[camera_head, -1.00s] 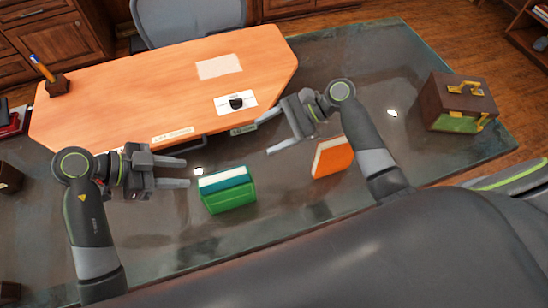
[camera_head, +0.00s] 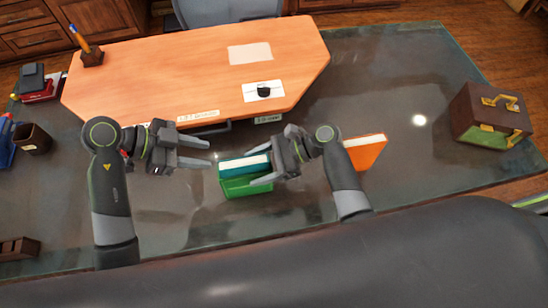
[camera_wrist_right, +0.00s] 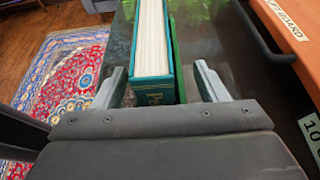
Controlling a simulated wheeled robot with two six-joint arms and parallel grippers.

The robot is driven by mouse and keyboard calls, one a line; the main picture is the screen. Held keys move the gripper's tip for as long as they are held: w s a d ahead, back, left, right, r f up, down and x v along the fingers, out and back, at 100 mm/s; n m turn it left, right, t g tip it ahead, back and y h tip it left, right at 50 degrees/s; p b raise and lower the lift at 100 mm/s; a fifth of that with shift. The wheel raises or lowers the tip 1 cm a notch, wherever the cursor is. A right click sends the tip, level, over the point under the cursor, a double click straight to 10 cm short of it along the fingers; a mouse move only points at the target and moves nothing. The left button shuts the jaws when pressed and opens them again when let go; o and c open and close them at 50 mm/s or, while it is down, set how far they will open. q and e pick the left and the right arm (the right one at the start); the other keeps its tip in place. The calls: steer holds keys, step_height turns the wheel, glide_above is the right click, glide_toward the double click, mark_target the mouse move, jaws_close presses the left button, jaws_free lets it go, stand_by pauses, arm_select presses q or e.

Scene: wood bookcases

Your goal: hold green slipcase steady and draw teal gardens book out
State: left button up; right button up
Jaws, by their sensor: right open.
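The green slipcase (camera_head: 245,187) stands on the glass desk top in the head view, in front of the wooden panel. The teal book (camera_head: 231,165) sits in it, its white page edges and teal cover showing above the green. My right gripper (camera_head: 257,166) is open at the right end of the book. In the right wrist view its fingers (camera_wrist_right: 161,84) stand on both sides of the teal book (camera_wrist_right: 155,91), with gaps; a strip of the slipcase (camera_wrist_right: 178,62) shows beside the book. My left gripper (camera_head: 209,153) is open and empty, left of the slipcase and apart from it.
An orange book (camera_head: 366,153) stands right of my right forearm. A brown box with yellow handles (camera_head: 490,116) is at the far right. The wooden panel (camera_head: 180,80) with a drawer handle lies behind the slipcase.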

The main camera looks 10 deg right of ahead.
steer(key=shift+a+f, duration=0.3)
steer(key=shift+a, duration=0.35)
steer(key=shift+c, duration=0.5)
steer(key=c, duration=1)
steer(key=shift+c, duration=0.2)
